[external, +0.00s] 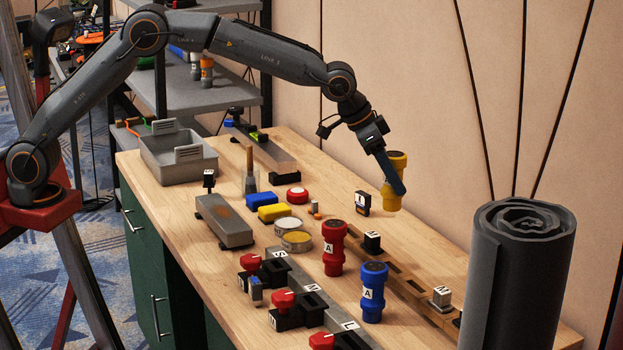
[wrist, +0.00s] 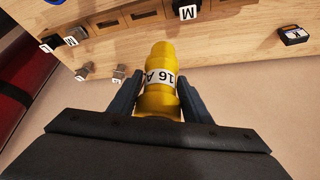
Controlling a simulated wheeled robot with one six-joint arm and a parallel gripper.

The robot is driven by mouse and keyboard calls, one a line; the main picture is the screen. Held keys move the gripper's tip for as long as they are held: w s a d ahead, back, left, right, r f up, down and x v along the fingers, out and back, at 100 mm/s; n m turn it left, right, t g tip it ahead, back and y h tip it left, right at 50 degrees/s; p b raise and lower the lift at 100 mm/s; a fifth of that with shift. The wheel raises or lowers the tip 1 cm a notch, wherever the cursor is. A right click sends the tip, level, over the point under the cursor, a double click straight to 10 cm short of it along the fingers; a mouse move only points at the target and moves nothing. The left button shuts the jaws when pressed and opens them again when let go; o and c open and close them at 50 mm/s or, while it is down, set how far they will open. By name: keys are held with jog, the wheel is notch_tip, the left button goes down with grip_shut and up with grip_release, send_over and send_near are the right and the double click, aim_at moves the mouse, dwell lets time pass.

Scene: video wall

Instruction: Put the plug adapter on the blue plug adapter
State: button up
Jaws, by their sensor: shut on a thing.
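A yellow plug adapter (external: 396,167) is held upright in my gripper (external: 393,188), above the back edge of the workbench. In the wrist view the yellow adapter (wrist: 160,85), with a white "16 A" label, sits between the two fingers of my gripper (wrist: 157,98). The gripper is shut on it. The blue plug adapter (external: 373,290) stands upright on the bench at the front right, with an "A" label. It is well apart from my gripper. In the wrist view a bit of blue (wrist: 54,2) shows at the top edge; I cannot tell whether it is that adapter.
A red plug adapter (external: 333,250) stands left of the blue one. A wooden rail (external: 405,282) with marked blocks runs behind them. Red-handled black parts (external: 285,302) line the front. A dark rolled mat (external: 520,285) stands at right. A grey bin (external: 178,158) is at far left.

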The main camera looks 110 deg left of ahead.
jog(key=w+d+r+m+h, duration=0.1)
jog(key=d+r, duration=0.2)
jog(key=d, duration=0.7)
jog(key=w+d+r+m, duration=0.1)
jog(key=d+r, duration=0.2)
jog(key=d, duration=0.7)
jog(key=p, duration=0.4)
send_over(375, 267)
notch_tip(375, 267, down, 10)
jog(key=shift+r, duration=0.25)
jog(key=shift+f, duration=0.15)
jog(key=o, duration=1.2)
jog(key=shift+c, duration=0.2)
jog(key=shift+s+r, duration=0.1)
jog(key=shift+r, duration=0.25)
jog(key=b+v, duration=0.3)
jog(key=v, duration=0.8)
jog(key=shift+s, duration=0.3)
